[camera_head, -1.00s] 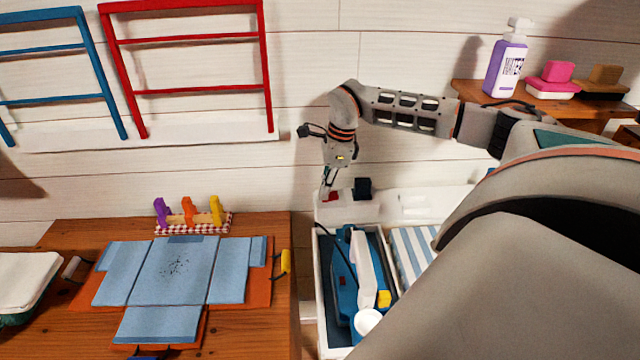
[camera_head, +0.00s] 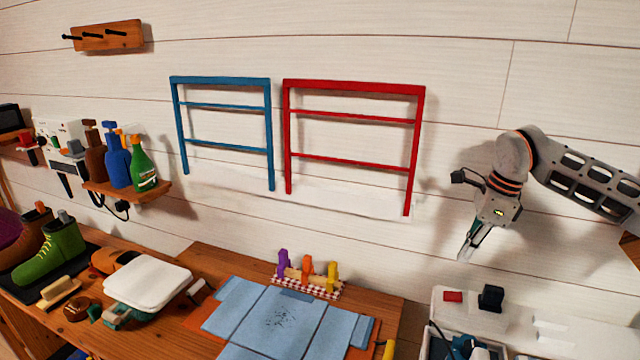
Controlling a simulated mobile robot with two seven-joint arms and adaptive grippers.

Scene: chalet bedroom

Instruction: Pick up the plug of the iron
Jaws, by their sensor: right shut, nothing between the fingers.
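The iron (camera_head: 465,347) shows only in part, blue, at the bottom edge on the right. A black block that looks like its plug (camera_head: 491,298) stands on the white ledge (camera_head: 520,322) above the iron, beside a red switch (camera_head: 453,296). A dark cord (camera_head: 433,326) shows near the iron; I cannot see whether it joins the black block. My right gripper (camera_head: 466,254) is shut and empty, pointing down in front of the wall, above and left of the block and apart from it. My left gripper is out of view.
A wooden table (camera_head: 385,309) with a blue folding board (camera_head: 275,320) and coloured pegs (camera_head: 308,270) is left of the ledge. Blue (camera_head: 223,83) and red (camera_head: 355,88) racks hang on the wall. Spray bottles (camera_head: 118,160) stand on a shelf at the left.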

